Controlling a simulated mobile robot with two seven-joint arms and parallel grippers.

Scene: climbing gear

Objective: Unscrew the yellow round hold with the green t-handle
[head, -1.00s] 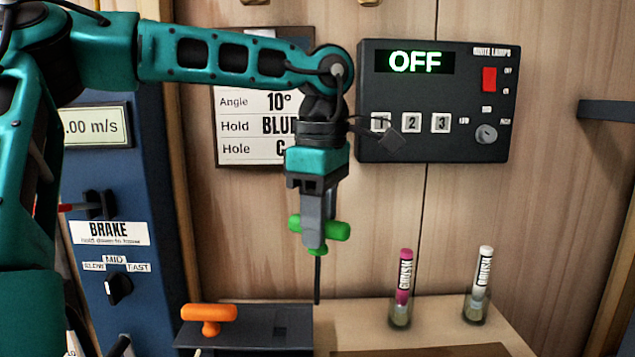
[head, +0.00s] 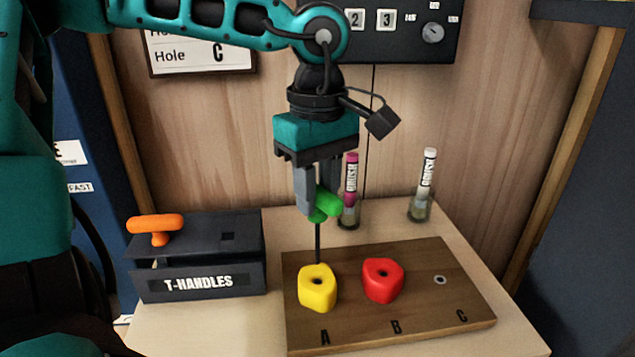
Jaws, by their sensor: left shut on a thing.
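The yellow round hold (head: 317,291) sits at position A on the brown board (head: 362,321), with a dark hole in its top. My left gripper (head: 318,203) is shut on the green t-handle (head: 325,206), which it holds upright with the shaft (head: 318,243) pointing down. The shaft's lower end shows just above or behind the yellow hold's upper edge; I cannot tell whether it touches. My right gripper does not show.
A red hold (head: 382,280) sits at B, and C has a bare hole (head: 440,280). The dark T-HANDLES rack (head: 196,285) at left bears an orange t-handle (head: 155,225). A pink brush (head: 351,180) and a white brush (head: 428,175) stand in holders behind the board.

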